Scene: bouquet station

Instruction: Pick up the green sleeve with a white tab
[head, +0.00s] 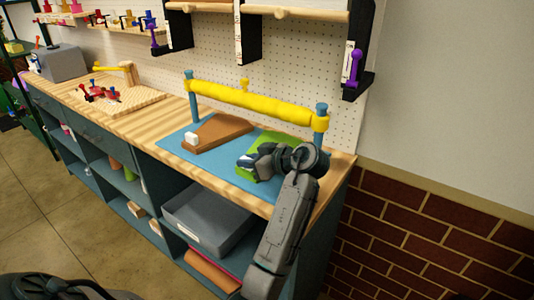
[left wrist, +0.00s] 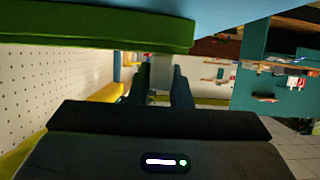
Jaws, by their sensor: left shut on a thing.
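The green sleeve (head: 270,168) lies on the blue mat at the right end of the workbench, partly covered by my left gripper. It also shows as a green band across the top of the left wrist view (left wrist: 95,37). My left gripper (head: 246,161) is low at the sleeve's left side. In the left wrist view its fingers (left wrist: 161,88) are shut on the sleeve's white tab (left wrist: 161,70). My right gripper is not in view.
A brown sleeve (head: 222,130) with its own white tab (head: 191,138) lies left of the green one on the blue mat (head: 174,141). A yellow roll (head: 245,98) on blue posts stands behind. A grey bin (head: 207,214) sits in the shelf below.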

